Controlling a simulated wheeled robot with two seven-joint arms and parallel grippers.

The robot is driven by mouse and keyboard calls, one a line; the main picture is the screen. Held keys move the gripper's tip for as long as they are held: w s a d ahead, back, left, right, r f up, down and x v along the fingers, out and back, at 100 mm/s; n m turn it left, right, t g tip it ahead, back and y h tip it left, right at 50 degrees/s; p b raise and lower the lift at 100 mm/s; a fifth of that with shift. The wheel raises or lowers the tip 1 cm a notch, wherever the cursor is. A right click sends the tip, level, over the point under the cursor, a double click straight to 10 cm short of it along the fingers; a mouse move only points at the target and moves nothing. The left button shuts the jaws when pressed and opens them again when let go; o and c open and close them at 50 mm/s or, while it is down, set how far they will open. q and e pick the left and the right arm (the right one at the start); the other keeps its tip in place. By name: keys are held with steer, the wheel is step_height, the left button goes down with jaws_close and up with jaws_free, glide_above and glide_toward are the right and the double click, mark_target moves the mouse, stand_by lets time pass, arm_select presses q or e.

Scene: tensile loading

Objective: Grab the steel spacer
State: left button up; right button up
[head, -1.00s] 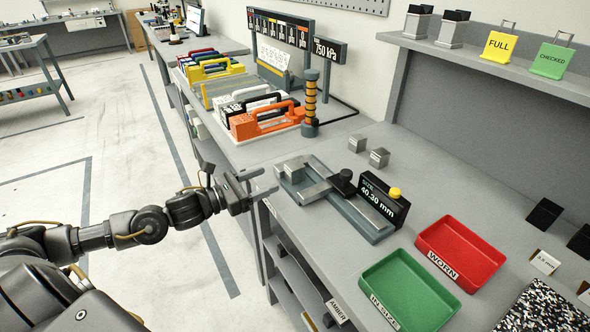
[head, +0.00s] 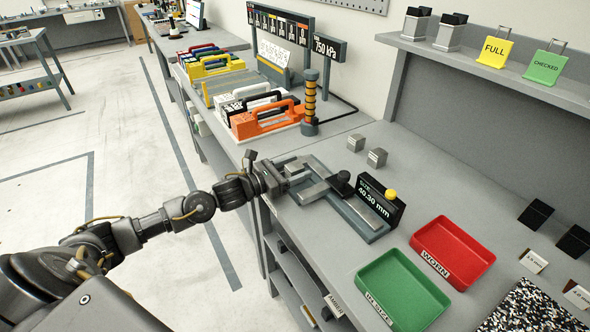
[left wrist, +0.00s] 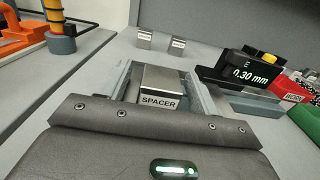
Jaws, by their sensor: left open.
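The steel spacer (left wrist: 161,82) is a grey metal block with a "SPACER" label facing me in the left wrist view. In the head view the spacer (head: 294,167) sits at the left end of the grey gauge fixture (head: 372,235). My left gripper (head: 297,170) is open, with its fingers reaching along either side of the spacer. I cannot tell whether they touch it. The gripper palm hides the lower near part of the spacer in the left wrist view. My right gripper is not in view.
A size display (head: 381,199) reading 40.30 mm stands behind the fixture. Two loose metal blocks (head: 356,143) (head: 377,158) lie beyond it. A red "WORN" tray (head: 484,262) and green tray (head: 431,309) stand at right. Orange-handled gear (head: 266,122) stands at the back left.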

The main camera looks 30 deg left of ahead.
mark_target(295, 166)
arm_select(q)
steer(key=shift+c, duration=0.9)
jaws_close()
steer(key=shift+r, duration=0.1)
steer(key=shift+r, duration=0.1)
steer(key=shift+r+p, duration=0.35)
steer(key=shift+r, duration=0.3)
step_height(295, 166, up, 3)
steer(key=shift+s+d+f+p, duration=0.1)
steer(key=shift+s+f+p, duration=0.05)
steer(key=shift+p, duration=0.6)
steer(key=s+d+r+p, duration=0.4)
steer(key=s+d+r, duration=0.4)
steer(key=s, duration=0.2)
steer(key=shift+s+d+r+p, duration=0.2)
steer(key=shift+s+r+p, duration=0.15)
steer(key=shift+s+p, duration=0.05)
